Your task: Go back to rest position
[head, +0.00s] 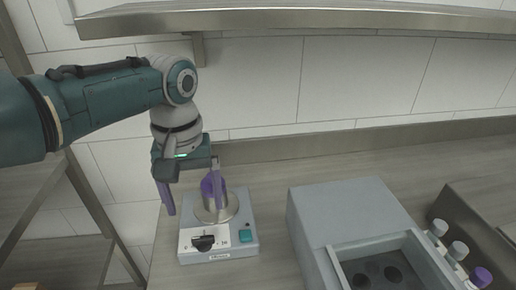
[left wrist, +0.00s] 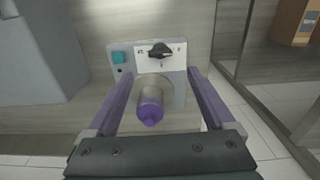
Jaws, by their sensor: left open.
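My left gripper (head: 192,200) has purple fingers and is open above a small grey device (head: 218,247) with a black knob and a teal button. A purple-capped vessel (head: 208,187) stands on the device's round metal plate (head: 228,212), partly hidden by one finger. In the left wrist view the open fingers (left wrist: 160,78) lie on either side of the vessel (left wrist: 150,108), with clear gaps to both. The device's knob panel (left wrist: 160,56) shows beyond it. My right gripper is not in view.
A larger grey box (head: 345,210) with dark round wells stands to the right. A metal shelf (head: 300,18) hangs above the arm. The counter behind is clear.

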